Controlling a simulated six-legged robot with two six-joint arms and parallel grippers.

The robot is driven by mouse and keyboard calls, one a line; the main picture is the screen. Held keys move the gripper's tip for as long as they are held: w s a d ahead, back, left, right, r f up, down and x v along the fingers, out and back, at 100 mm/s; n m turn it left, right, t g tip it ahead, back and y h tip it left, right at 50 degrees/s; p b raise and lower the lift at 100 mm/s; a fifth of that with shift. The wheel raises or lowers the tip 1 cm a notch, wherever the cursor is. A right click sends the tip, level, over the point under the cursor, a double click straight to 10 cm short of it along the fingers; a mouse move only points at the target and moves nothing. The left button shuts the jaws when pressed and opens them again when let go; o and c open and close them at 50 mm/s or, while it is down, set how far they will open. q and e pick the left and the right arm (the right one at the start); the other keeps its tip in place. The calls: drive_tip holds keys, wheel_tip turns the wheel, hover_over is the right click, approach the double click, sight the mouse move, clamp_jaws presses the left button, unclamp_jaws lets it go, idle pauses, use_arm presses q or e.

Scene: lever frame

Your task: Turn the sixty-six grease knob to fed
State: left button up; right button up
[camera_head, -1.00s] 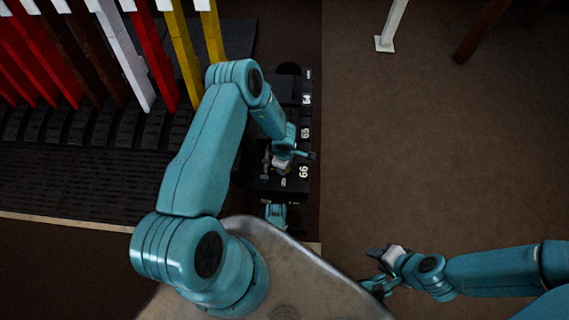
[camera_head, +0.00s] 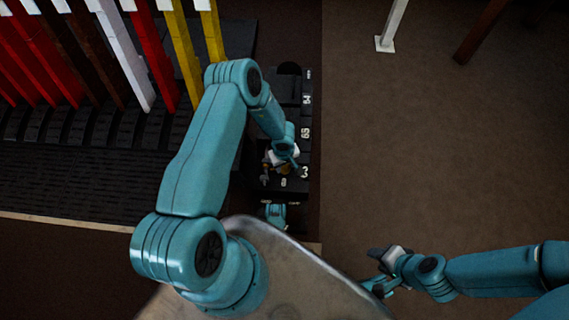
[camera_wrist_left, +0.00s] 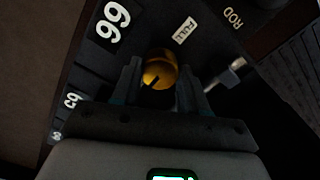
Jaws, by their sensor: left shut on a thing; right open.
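The grease knob (camera_wrist_left: 160,68) is a round brass-yellow knob in the left wrist view, with a dark pointer line toward the lower left. It sits on a black plate beside the white 66 number (camera_wrist_left: 110,22). My left gripper (camera_wrist_left: 160,85) has its two fingers on either side of the knob and is shut on it. In the head view my left gripper (camera_head: 283,160) is low over the panel; it covers most of the knob and part of the 66 number (camera_head: 304,172). My right gripper (camera_head: 376,270) is open and empty, away from the panel.
A metal lever (camera_wrist_left: 228,72) stands right of the knob, below a ROD label (camera_wrist_left: 233,17). A small white label (camera_wrist_left: 185,30) seems to read FULL. Tall coloured levers (camera_head: 130,55) stand at the upper left. The brown floor (camera_head: 430,150) at right is mostly clear.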

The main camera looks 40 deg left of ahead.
use_arm(q)
drive_tip(key=shift+m, duration=0.3)
drive_tip(key=o, duration=1.1)
drive_tip(key=shift+c, duration=0.2)
wheel_tip(320, 180, up, 16)
drive_tip(key=p, duration=0.8)
drive_tip(key=shift+s+r, duration=0.15)
use_arm(e)
wheel_tip(320, 180, up, 8)
drive_tip(key=s+a, duration=0.1)
drive_tip(key=shift+s+f+n+g, duration=0.15)
drive_tip(key=shift+s+n+g, duration=0.05)
drive_tip(key=shift+n+g, duration=0.1)
drive_tip(key=shift+a, duration=0.1)
